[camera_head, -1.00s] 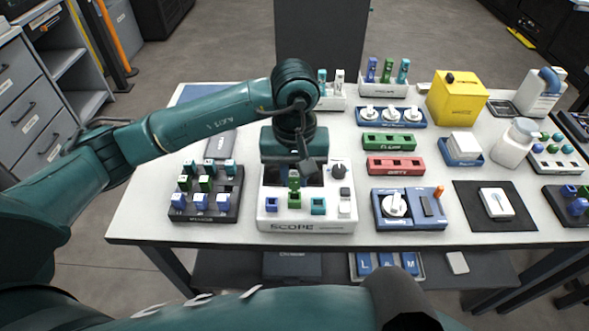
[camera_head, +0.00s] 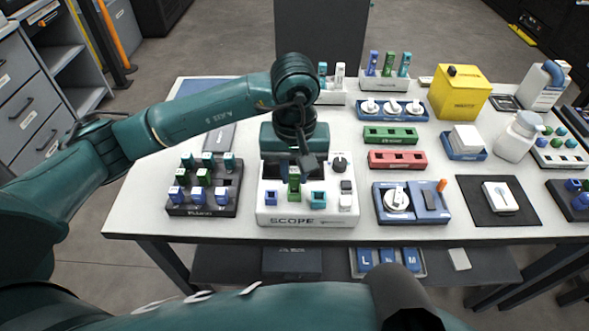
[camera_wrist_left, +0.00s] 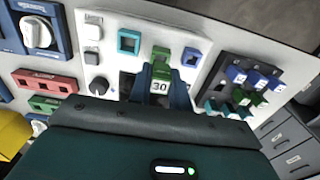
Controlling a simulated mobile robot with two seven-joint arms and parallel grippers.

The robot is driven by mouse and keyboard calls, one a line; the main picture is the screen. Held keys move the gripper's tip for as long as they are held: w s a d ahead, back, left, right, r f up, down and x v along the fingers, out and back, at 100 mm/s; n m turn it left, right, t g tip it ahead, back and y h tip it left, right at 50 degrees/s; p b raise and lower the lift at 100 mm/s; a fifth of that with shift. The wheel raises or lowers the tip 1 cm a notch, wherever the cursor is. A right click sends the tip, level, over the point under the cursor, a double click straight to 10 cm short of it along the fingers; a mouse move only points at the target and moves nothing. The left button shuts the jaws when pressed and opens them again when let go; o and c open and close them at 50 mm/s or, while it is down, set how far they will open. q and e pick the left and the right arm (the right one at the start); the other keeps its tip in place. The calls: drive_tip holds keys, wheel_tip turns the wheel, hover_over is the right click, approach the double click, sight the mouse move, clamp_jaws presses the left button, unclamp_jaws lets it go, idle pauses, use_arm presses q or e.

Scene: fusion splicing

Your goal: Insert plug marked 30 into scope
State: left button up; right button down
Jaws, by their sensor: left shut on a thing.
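The scope (camera_head: 275,221) is a white box near the table's front edge with a blue socket (camera_head: 270,197), a green socket in the middle and a teal socket (camera_head: 318,200). My left gripper (camera_head: 300,172) points down over it, shut on a green plug with a white label marked 30 (camera_wrist_left: 160,87). In the left wrist view the plug is between the fingers, right by the green socket (camera_wrist_left: 162,53). Whether its tip is inside the socket I cannot tell. The scope also shows in the left wrist view (camera_wrist_left: 107,60). My right gripper is not in view.
A dark rack (camera_head: 190,211) with several blue, green and teal plugs stands left of the scope. To the right are a blue dial unit (camera_head: 413,215), a red block (camera_head: 397,160) and a green block (camera_head: 390,136). A black knob (camera_head: 340,163) rises on the scope.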

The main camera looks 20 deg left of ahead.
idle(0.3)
use_arm(q)
drive_tip(key=shift+b, duration=0.45)
idle(0.4)
drive_tip(key=shift+f+b, duration=0.55)
drive_tip(key=shift+b, duration=0.25)
drive_tip(key=shift+f, duration=0.15)
idle(0.4)
drive_tip(key=shift+f+b, duration=0.5)
drive_tip(key=shift+b, duration=0.4)
drive_tip(key=shift+f+b, duration=0.15)
drive_tip(key=shift+b, duration=0.3)
